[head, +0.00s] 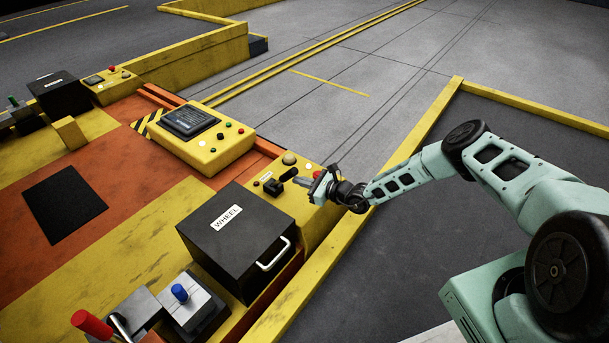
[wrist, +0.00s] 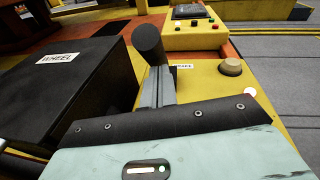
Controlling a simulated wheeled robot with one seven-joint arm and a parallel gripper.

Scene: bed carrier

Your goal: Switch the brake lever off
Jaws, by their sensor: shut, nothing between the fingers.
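The black brake lever (head: 288,174) stands on a yellow panel (head: 310,214) beside the black box, tilted with its rounded handle up and to the right in the head view. In the wrist view, its thick black handle (wrist: 149,43) rises just beyond my fingertips. My gripper (head: 299,182) reaches in from the right, its fingers shut together and empty. In the wrist view, the gripper (wrist: 158,80) points at the handle and hides the lever's lower part. I cannot tell whether the fingertips touch it. A small white label (head: 267,177) is next to the lever.
A black box marked WHEEL (head: 235,232) with a metal handle stands close beside the lever. A beige knob (head: 289,159) and a yellow console (head: 202,137) with a screen and buttons are behind. Red (head: 91,324) and blue (head: 180,292) levers are in front. Grey floor is clear at right.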

